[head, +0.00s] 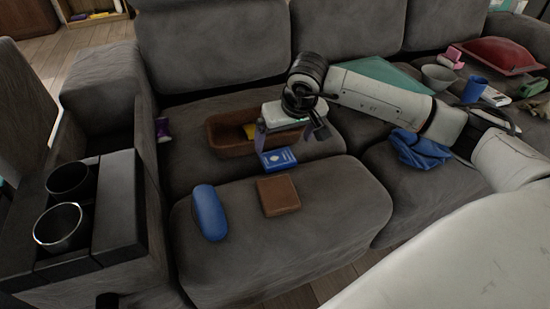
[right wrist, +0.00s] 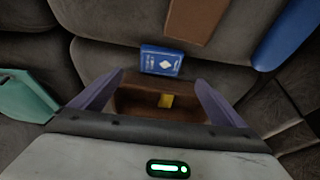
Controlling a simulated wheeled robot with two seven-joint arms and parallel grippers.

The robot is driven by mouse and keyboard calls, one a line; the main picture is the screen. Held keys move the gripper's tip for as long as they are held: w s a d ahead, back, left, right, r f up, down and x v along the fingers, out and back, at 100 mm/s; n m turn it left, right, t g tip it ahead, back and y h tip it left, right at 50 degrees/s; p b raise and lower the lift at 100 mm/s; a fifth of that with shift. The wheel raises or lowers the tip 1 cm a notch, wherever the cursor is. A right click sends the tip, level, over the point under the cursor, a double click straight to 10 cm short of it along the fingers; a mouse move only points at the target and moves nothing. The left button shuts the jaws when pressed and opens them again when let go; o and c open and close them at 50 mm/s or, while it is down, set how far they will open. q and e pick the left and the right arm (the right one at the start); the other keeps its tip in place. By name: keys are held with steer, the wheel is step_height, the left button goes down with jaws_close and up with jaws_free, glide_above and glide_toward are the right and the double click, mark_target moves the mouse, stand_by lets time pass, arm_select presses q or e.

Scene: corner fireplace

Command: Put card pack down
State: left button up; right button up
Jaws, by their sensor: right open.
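The card pack (head: 279,160) is a small blue box with a white design. It rests on the sofa seat just in front of the brown basket (head: 222,148), near the seam to the front cushion. It also shows in the right wrist view (right wrist: 161,61), beyond the fingertips. My right gripper (head: 289,138) is open and empty, above the basket's right part and close behind the card pack. Its two purple fingers stand wide apart in the right wrist view (right wrist: 160,80), with the basket visible between them. My left gripper is not in view.
A blue case (head: 210,212) and a brown wallet-like item (head: 278,195) lie on the front cushion. A yellow item (head: 249,131) is in the basket. A blue cloth (head: 420,149) lies under my right arm. Cup holders (head: 62,226) are at left.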

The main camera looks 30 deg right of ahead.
steer(key=b, duration=0.2)
glide_above(278, 158)
steer(key=s, duration=0.2)
steer(key=f, duration=0.5)
steer(key=shift+s+a, duration=0.2)
steer(key=shift+a, duration=0.1)
steer(key=b+x, duration=0.1)
steer(key=x, duration=0.2)
steer(key=shift+f, duration=0.35)
steer(key=shift+w+f, duration=0.25)
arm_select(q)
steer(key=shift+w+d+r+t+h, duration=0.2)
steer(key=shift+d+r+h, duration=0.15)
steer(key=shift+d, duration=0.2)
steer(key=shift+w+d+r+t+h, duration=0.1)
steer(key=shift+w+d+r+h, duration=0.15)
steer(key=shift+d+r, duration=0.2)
